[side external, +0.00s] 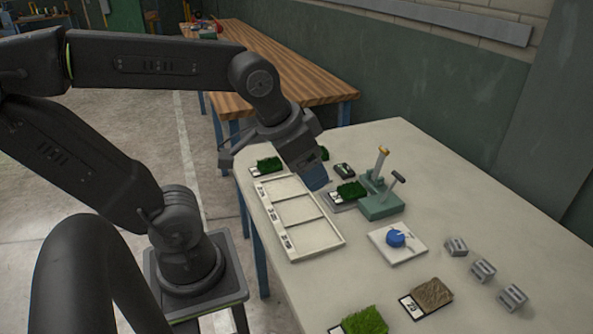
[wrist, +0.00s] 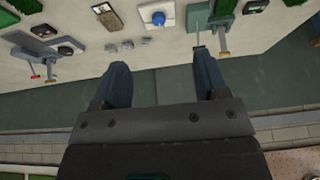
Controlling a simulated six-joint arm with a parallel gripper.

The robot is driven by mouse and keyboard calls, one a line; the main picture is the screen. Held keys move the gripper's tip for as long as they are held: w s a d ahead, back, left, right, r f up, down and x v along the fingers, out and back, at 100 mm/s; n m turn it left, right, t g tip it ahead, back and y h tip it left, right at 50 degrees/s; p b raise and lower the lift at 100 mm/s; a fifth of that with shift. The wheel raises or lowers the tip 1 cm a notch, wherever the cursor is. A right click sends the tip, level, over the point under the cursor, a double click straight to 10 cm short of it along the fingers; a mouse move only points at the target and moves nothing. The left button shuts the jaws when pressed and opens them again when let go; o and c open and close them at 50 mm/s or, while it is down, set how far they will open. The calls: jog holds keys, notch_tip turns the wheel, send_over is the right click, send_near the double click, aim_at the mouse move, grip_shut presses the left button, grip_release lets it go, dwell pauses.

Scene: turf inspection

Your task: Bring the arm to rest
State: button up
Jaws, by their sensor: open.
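My gripper (side external: 316,178) is above the far part of the pale table, tilted down, over the area between the white tray and the green lever device. In the wrist view my gripper (wrist: 162,72) shows two blue fingers spread wide apart with nothing between them. It is open and empty. Part of the table behind the gripper is hidden in the side view.
The white tray (side external: 319,252) has three empty-looking compartments. A green lever device (side external: 382,208), a white plate (side external: 403,256) with a blue knob (side external: 396,238), three grey blocks (side external: 483,270) and several turf samples, one brown (side external: 433,293), stand around.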

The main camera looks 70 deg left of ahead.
jog(key=shift+s+d+f, duration=0.15)
jog(key=shift+s+f, duration=0.05)
jog(key=shift+s, duration=0.3)
jog(key=shift+s+d+f, duration=0.15)
jog(key=shift+s, duration=0.3)
